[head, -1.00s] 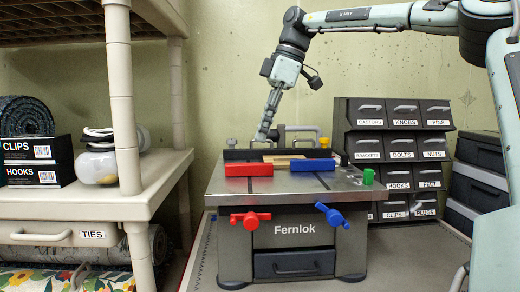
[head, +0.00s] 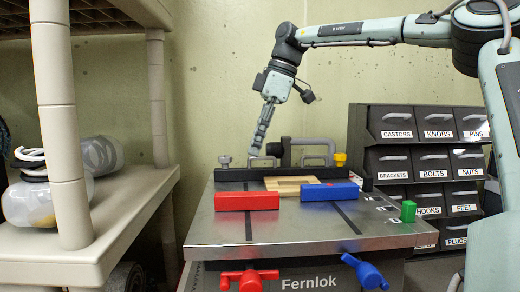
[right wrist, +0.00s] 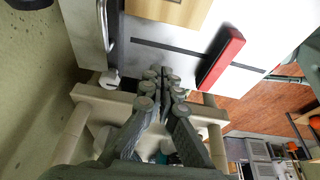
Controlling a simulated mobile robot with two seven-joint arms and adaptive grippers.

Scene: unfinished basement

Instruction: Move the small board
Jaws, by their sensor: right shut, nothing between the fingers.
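The small board (head: 290,185), a flat piece of pale wood, lies on the grey metal top (head: 310,232) of the Fernlok machine. It sits between the long black fence (head: 235,174) behind and the red block (head: 247,201) and blue block (head: 331,191) in front, which hide part of its near edge. In the right wrist view the board (right wrist: 172,10) shows at the top edge. My right gripper (head: 256,150) is shut and empty, pointing down behind the fence, left of the board and apart from it. Its closed fingers also show in the right wrist view (right wrist: 165,82).
Behind the fence stand a metal handle (head: 312,143) and a yellow knob (head: 340,159). A labelled drawer cabinet (head: 425,165) stands at right. A beige shelf (head: 110,215) stands close on the left.

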